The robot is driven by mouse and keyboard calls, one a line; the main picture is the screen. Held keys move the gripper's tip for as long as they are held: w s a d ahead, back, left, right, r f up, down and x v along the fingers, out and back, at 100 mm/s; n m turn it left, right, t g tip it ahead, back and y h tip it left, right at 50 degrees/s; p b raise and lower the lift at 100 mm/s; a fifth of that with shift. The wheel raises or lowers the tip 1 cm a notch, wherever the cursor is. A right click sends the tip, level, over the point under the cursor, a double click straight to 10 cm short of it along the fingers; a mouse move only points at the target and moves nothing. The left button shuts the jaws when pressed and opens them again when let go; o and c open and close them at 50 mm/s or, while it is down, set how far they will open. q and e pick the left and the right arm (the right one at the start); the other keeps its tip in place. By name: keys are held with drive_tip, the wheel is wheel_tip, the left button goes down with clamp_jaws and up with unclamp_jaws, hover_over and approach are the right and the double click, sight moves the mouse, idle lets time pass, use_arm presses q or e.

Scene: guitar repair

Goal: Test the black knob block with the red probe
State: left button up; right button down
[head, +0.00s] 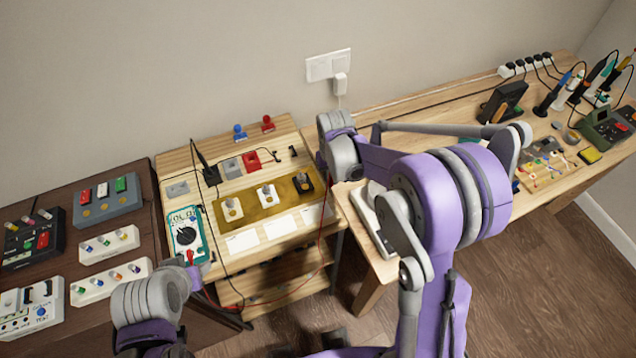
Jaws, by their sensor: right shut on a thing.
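The black knob block (304,186) sits at the right end of the mustard-coloured tray (250,219), right of two white knob blocks (267,196). My right gripper (322,166) is just right of and above the black block, mostly hidden by my wrist. It is shut on the red probe, which is itself mostly hidden. The probe's red lead (325,222) hangs from there and runs back toward the teal meter (186,232). Whether the probe tip touches the block cannot be seen. My left arm shows at the bottom left; its gripper is not visible.
A black cable (207,208) crosses the bench's left side. Red and grey blocks (251,160) lie behind the tray, and blue and red stands (267,124) at the back edge. White cards (276,228) lie in front. The right bench holds soldering tools (545,104).

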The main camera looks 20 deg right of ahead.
use_arm(q)
drive_tip(key=w+r+p, duration=0.5)
drive_tip(key=r, duration=0.2)
use_arm(e)
drive_tip(key=w+a+r, duration=0.2)
drive_tip(key=w+r, duration=0.4)
drive_tip(key=r, duration=0.2)
drive_tip(key=s+a+r+y+b, duration=0.2)
drive_tip(key=s+a+r, duration=0.4)
drive_tip(key=s, duration=0.4)
drive_tip(key=shift+w+d+f+b, duration=0.1)
drive_tip(key=shift+d+f+b, duration=0.15)
drive_tip(key=shift+f+b, duration=0.5)
drive_tip(key=shift+w+d+f+b, duration=0.15)
drive_tip(key=shift+f+b, duration=0.25)
drive_tip(key=shift+f, duration=0.55)
use_arm(q)
drive_tip(key=s+f, duration=0.3)
drive_tip(key=f, duration=0.3)
drive_tip(key=shift+s+a+f, duration=0.15)
drive_tip(key=shift+s+a, duration=0.05)
drive_tip(key=shift+s, duration=0.05)
drive_tip(key=shift+w, duration=0.1)
drive_tip(key=shift+f, duration=0.2)
drive_tip(key=shift+s+f+b, duration=0.4)
drive_tip(key=shift+f+b, duration=0.1)
drive_tip(key=shift+f, duration=0.1)
use_arm(e)
drive_tip(key=shift+f, duration=0.6)
